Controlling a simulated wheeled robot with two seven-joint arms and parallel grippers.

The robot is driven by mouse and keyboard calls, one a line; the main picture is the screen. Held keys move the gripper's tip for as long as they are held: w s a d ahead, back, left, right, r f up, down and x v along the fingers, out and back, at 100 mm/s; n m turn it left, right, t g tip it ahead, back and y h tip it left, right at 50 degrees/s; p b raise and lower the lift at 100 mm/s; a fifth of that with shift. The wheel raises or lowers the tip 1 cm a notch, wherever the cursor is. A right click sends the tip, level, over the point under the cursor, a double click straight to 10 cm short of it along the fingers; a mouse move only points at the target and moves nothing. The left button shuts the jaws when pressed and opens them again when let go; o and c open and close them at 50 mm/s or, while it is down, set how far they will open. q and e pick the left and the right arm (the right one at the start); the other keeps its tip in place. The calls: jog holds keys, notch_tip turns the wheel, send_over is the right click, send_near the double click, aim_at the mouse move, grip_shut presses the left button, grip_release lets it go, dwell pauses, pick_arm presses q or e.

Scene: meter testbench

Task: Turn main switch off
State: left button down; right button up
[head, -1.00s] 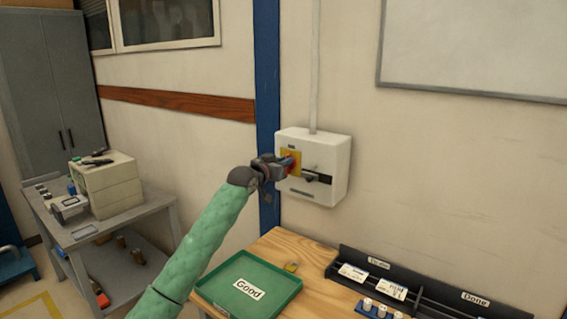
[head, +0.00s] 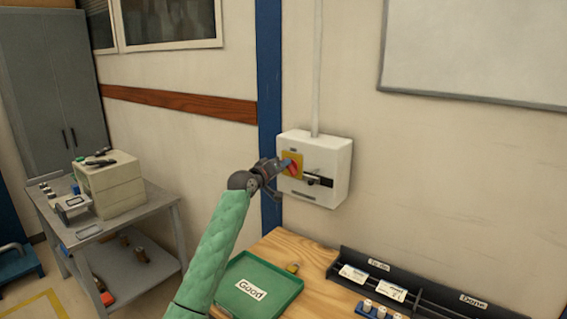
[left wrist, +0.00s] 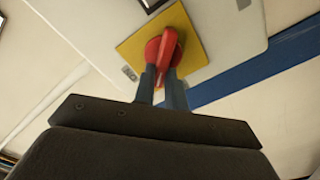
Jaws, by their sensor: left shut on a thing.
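The main switch is a white box (head: 325,160) on the wall, with a red rotary handle (head: 292,165) on a yellow plate (head: 297,158). The left wrist view shows the red handle (left wrist: 168,48) and the yellow plate (left wrist: 137,48) close up. My left gripper (head: 284,165) reaches the box from the left. Its fingers (left wrist: 162,80) are shut on the red handle, covering its near end. A black part (head: 319,178) sits on the box's front, right of the handle. My right gripper is not in view.
A wooden bench (head: 290,245) below the box holds a green tray (head: 290,285) labelled "Good" and a black rack (head: 420,288) with cards. A grey table (head: 100,228) with instruments stands at the left. A blue post (head: 269,100) is beside the box.

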pick_arm(q)
jog(key=shift+w+a+f+n+p, duration=0.1)
jog(key=shift+f+n+p, duration=0.1)
jog(key=shift+n+p, duration=1.05)
jog(key=shift+w+a+f+n+p, duration=0.15)
jog(key=shift+n+p, duration=0.35)
jog(key=shift+n, duration=1.45)
jog(key=shift+s+a+f+n+p, duration=0.1)
jog(key=shift+f+n+p, duration=0.1)
jog(key=shift+n+p, duration=1.05)
pick_arm(e)
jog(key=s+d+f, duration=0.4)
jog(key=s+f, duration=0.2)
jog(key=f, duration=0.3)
jog(key=shift+b, duration=0.4)
pick_arm(q)
jog(key=shift+n, duration=0.35)
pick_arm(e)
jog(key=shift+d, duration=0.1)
pick_arm(q)
jog(key=c, duration=1.4)
grip_release()
jog(key=shift+w, duration=0.1)
jog(key=shift+c, duration=0.2)
jog(key=shift+f, duration=0.1)
